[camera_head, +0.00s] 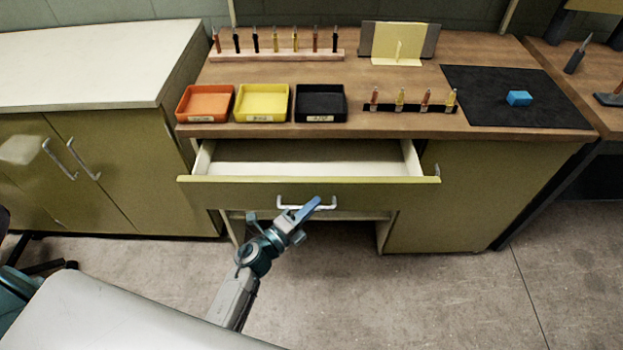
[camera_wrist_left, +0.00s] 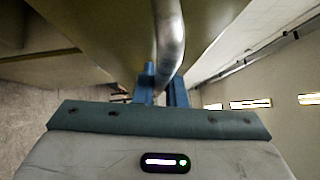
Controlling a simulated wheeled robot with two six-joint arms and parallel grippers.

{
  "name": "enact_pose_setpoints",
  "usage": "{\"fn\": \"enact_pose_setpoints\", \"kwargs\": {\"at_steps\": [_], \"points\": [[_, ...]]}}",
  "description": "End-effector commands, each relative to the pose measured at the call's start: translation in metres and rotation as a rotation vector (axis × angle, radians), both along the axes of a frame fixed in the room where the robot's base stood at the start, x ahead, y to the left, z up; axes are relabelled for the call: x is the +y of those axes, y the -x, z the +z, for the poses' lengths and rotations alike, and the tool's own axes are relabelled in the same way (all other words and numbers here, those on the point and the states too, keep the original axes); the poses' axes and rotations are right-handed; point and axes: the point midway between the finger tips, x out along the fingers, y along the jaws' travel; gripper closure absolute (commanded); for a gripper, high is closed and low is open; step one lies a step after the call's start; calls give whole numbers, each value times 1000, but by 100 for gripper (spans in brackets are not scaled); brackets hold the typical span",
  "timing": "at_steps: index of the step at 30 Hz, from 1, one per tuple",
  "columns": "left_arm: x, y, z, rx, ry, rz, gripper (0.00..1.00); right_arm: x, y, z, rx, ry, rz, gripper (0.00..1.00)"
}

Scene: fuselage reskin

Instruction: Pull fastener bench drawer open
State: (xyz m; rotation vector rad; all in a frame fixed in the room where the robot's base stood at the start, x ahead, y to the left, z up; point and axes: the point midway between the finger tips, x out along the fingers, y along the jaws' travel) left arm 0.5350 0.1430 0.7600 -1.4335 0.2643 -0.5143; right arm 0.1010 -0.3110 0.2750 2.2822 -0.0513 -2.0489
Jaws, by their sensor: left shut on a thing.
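The fastener bench drawer (camera_head: 310,193) is pulled partly out from under the wooden bench top, and its pale inside looks empty. Its silver bar handle (camera_head: 325,204) is on the olive front. My left gripper (camera_head: 308,207) is shut on the handle, near the handle's middle. In the left wrist view the handle (camera_wrist_left: 168,40) runs down between the blue fingers of my left gripper (camera_wrist_left: 162,85). My right gripper is in neither view.
Orange (camera_head: 204,103), yellow (camera_head: 262,103) and black (camera_head: 320,103) trays stand on the bench top (camera_head: 300,75) above the drawer. A black mat (camera_head: 490,110) holds a blue block (camera_head: 518,98). An olive cabinet (camera_head: 120,150) stands at left. The floor in front of the bench is clear.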

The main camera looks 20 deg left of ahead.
Motion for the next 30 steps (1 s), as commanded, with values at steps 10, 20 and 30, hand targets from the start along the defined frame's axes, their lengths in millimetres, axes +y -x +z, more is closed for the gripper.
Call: {"fn": "enact_pose_setpoints", "kwargs": {"at_steps": [10,20,30], "points": [[-18,63,-1,3,1,0,100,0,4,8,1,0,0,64],[-21,73,-1,1,1,-1,100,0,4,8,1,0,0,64],[-21,72,-1,1,0,-1,80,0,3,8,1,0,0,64]]}}
